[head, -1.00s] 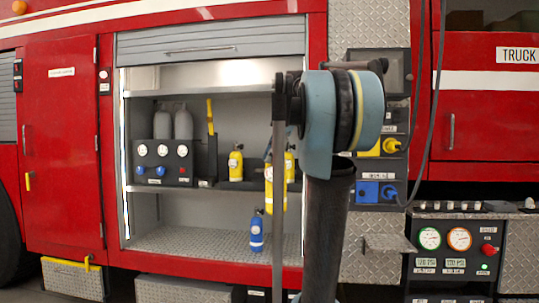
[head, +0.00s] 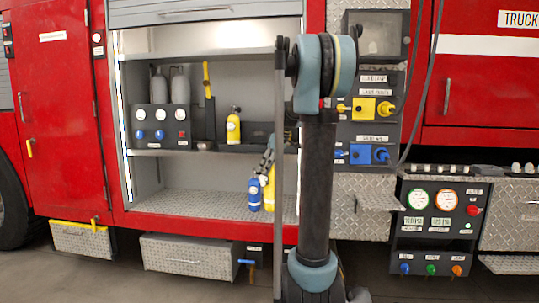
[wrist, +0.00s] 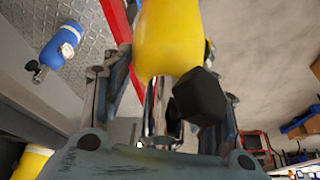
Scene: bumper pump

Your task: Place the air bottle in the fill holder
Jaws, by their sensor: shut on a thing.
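My gripper (head: 267,163) is shut on a yellow air bottle (head: 269,190), seen in the head view in front of the lower compartment and partly hidden by my arm. In the wrist view the held bottle (wrist: 167,40) fills the top middle, with a black valve part between the fingers. A blue bottle (head: 254,196) stands on the lower compartment floor, left of the held one. Another yellow bottle (head: 233,129) stands on the upper shelf. A black gauge panel (head: 162,122) with two grey cylinders sits left on that shelf. I cannot tell which part is the fill holder.
The shelf edge (head: 190,152) lies above the held bottle. The lower compartment floor (head: 190,203) is clear to the left. My upright arm blocks the compartment's right side. Yellow and blue fittings (head: 363,108) stick out of a panel to the right.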

